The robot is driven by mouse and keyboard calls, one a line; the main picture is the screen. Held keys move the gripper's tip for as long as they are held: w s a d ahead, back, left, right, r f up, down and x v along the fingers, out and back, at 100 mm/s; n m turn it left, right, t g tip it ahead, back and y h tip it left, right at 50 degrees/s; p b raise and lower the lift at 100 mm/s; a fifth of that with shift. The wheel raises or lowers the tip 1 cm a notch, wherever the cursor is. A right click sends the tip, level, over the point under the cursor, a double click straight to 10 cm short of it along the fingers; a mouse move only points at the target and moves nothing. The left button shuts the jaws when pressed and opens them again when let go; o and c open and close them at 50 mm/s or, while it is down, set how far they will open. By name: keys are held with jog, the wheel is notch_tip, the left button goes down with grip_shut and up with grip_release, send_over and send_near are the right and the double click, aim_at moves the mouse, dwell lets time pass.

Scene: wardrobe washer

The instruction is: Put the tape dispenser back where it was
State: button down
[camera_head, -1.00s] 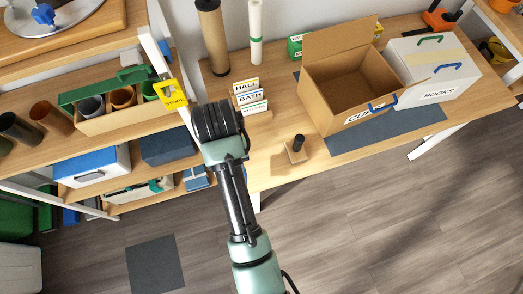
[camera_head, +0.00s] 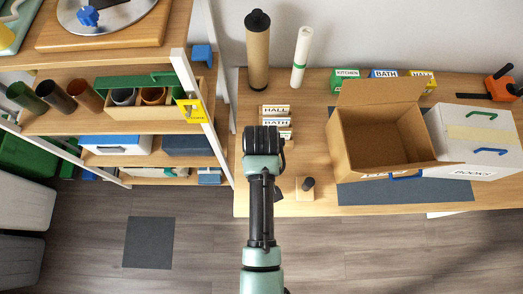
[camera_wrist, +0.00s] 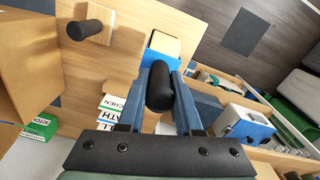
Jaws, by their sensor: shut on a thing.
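My gripper (camera_head: 263,140) is over the left part of the wooden table, in front of the label blocks. In the wrist view my gripper (camera_wrist: 160,90) is shut on a rounded black handle (camera_wrist: 159,82). A blue part with a tan top (camera_wrist: 160,46) shows just beyond the handle; I cannot tell whether they are one thing. In the head view my arm mostly hides what I hold. An orange and black tool (camera_head: 499,86), possibly a tape dispenser, lies at the table's far right, well apart from my gripper.
A black-handled wooden block (camera_head: 304,189) stands right of my arm. The label blocks (camera_head: 275,122) are behind the gripper. An open carton (camera_head: 385,135) and a closed white box (camera_head: 475,140) stand on the right. A shelf (camera_head: 150,127) with a yellow tag (camera_head: 193,112) is left.

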jog(key=shift+f, duration=1.8)
jog(key=shift+f, duration=0.15)
jog(key=c, duration=0.6)
grip_release()
